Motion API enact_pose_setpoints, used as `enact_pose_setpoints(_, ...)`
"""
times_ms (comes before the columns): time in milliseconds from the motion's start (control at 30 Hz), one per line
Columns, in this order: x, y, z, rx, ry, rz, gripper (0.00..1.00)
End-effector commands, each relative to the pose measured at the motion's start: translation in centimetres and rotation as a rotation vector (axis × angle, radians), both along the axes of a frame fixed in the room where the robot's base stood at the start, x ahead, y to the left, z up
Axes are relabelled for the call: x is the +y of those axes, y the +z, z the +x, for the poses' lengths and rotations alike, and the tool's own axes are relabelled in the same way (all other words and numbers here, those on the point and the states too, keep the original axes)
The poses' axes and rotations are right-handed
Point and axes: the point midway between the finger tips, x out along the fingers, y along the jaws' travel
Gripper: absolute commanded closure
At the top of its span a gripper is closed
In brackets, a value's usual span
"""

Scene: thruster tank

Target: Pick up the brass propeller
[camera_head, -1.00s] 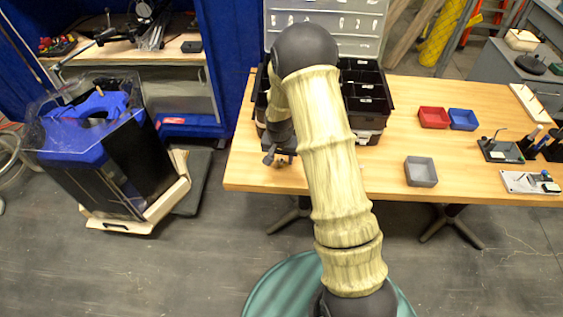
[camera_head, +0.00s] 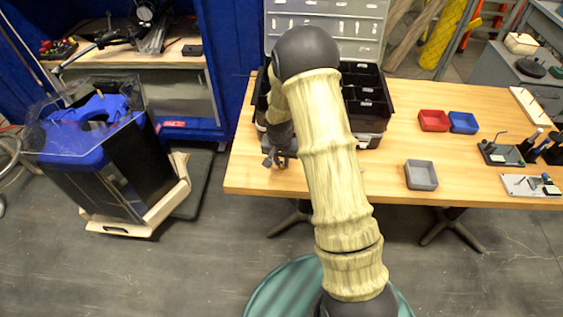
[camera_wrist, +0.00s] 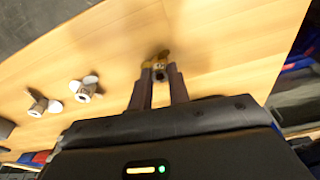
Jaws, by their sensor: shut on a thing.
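The brass propeller (camera_wrist: 158,60) shows in the wrist view between the tips of my gripper (camera_wrist: 160,75). It is small, golden-brown and slightly blurred, with a dark hub facing the camera. My gripper is shut on it, just over the wooden table (camera_wrist: 215,60); I cannot tell whether it touches the wood. In the head view my gripper (camera_head: 272,161) is at the table's front left edge, and the propeller is too small and hidden to make out there.
A black organizer case (camera_head: 368,105) is behind my arm.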

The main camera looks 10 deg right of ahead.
Motion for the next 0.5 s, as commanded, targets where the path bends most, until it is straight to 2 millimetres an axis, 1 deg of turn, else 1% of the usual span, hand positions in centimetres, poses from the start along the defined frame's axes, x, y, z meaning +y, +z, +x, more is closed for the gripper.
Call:
enact_pose_setpoints(167, 0.0, 2.5, 0.1, -0.006, 0.000, 0.001, 1.00)
enact_pose_setpoints(400, 0.0, 7.2, 0.1, -0.007, -0.001, 0.000, 1.00)
enact_pose_setpoints(500, 0.0, 8.7, 0.1, -0.005, -0.001, 0.000, 1.00)
